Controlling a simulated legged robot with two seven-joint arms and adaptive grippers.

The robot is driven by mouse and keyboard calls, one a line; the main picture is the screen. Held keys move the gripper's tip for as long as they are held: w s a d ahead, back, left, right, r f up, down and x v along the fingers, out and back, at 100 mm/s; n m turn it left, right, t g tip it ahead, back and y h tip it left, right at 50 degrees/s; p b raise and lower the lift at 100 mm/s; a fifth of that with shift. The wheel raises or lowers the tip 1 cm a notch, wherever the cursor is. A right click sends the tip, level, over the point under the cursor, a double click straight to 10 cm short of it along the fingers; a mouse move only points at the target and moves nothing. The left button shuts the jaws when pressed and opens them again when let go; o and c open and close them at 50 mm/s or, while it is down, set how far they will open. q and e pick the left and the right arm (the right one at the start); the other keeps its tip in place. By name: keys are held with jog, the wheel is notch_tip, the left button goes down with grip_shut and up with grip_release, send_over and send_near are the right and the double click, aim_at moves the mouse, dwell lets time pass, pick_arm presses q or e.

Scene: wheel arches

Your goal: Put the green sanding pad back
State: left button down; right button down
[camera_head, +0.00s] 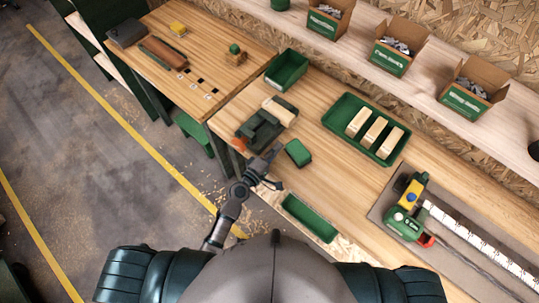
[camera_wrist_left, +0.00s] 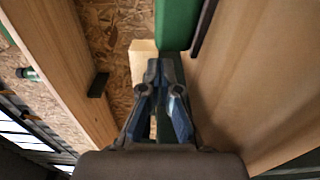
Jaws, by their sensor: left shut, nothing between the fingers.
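A small green block that looks like the sanding pad (camera_head: 298,152) lies on the workbench near its front edge. My left gripper (camera_head: 274,160) is just left of and below it in the head view, apparently apart from it. In the left wrist view the gripper (camera_wrist_left: 160,66) has its fingertips together with nothing between them. A green surface (camera_wrist_left: 178,22) lies beyond the fingertips there; I cannot tell whether it is the pad. My right gripper is not in view.
An empty green tray (camera_head: 309,218) sits at the front edge. A green tray (camera_head: 345,101) holds pale wooden blocks. A green bin (camera_head: 287,70) stands behind. A green power tool (camera_head: 406,219) is at right.

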aim_at(298, 153)
pick_arm(q)
jog(key=shift+w+d, duration=0.25)
jog(key=shift+w, duration=0.1)
jog(key=shift+d, duration=0.1)
jog(key=shift+s+d, duration=0.35)
jog(key=shift+d, duration=0.45)
